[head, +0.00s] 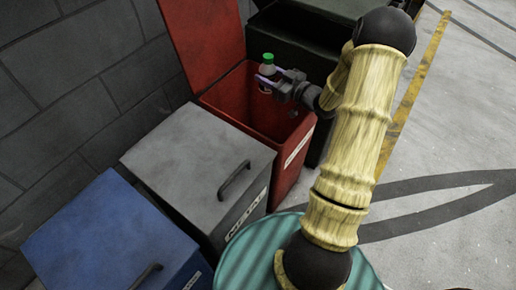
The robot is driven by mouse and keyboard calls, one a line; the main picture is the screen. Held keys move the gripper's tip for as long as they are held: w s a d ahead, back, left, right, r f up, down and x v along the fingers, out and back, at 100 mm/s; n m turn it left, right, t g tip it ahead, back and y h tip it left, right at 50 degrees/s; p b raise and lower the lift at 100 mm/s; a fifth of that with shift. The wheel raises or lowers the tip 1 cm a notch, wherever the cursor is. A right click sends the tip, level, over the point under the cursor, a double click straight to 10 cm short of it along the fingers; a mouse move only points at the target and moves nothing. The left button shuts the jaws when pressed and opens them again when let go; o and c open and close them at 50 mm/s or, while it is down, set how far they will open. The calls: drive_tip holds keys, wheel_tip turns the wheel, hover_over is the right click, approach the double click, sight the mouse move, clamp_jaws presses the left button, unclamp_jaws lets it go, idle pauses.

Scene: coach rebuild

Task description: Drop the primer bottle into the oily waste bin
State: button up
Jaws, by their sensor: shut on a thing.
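My gripper (272,82) is shut on the primer bottle (267,69), a small bottle with a green cap. The bottle is upright, over the open mouth of a red bin (284,148), near its far side. The bin's red lid (204,40) stands raised against the wall. The white label on the bin's front is too small to read, so I cannot confirm that it is the oily waste bin. The bottle's lower part is partly hidden by my gripper.
A grey bin with a closed lid (196,160) labelled METAL stands next to the red bin, and a blue closed bin (108,238) is nearer. A dark green container (302,42) is beyond. A grey block wall (80,85) runs along the left. Open floor (460,130) lies right.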

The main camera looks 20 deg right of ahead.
sight(270, 56)
drive_tip(key=shift+f+b, duration=0.5)
drive_tip(key=shift+f, duration=0.45)
drive_tip(key=o, duration=1.2)
drive_tip(key=shift+o, duration=0.2)
wheel_tip(270, 56, up, 10)
drive_tip(key=p, duration=0.4)
drive_tip(key=shift+r, duration=0.1)
